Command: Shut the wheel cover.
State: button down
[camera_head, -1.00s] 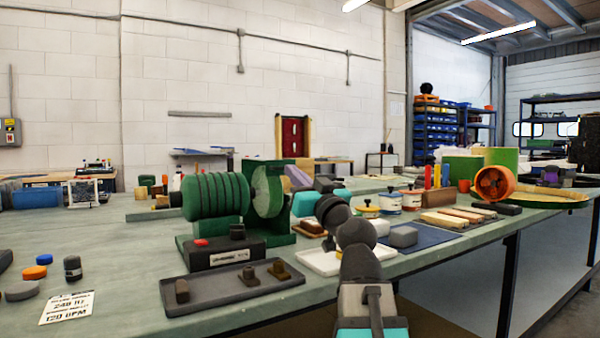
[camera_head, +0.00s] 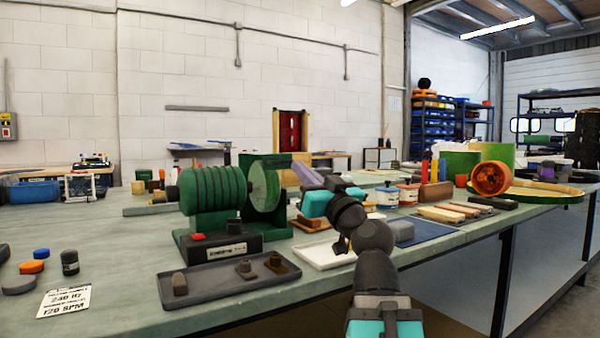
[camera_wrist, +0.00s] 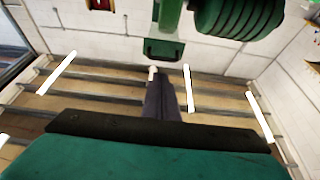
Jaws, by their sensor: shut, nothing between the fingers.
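The green grinder (camera_head: 213,191) stands on the bench with its ribbed motor facing me. The pale wheel (camera_head: 265,186) at its right end is exposed on the side facing me. The dark green wheel cover (camera_head: 283,160) rises above and behind the wheel and looks open. In the wrist view the scene is upside down; a green slab with a handle loop, seemingly the cover (camera_wrist: 163,50), is just beyond my gripper (camera_wrist: 153,72). My gripper's lavender-grey fingers are shut and empty, with a visible gap to that slab. In the head view my gripper (camera_head: 303,168) is right of the cover.
A grey tray (camera_head: 215,290) with small knobs lies in front of the grinder. A white tray (camera_head: 318,254) lies beneath my arm. Tins, wooden blocks and an orange drum (camera_head: 490,178) stand to the right.

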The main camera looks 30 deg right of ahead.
jog(key=s+f+b, duration=0.1)
jog(key=f+b, duration=0.1)
jog(key=b, duration=0.1)
jog(key=s+f+b, duration=0.2)
jog(key=b, duration=0.1)
jog(key=shift+s+a+f, duration=0.1)
dwell(0.3)
jog(key=shift+s, duration=0.15)
dwell(0.6)
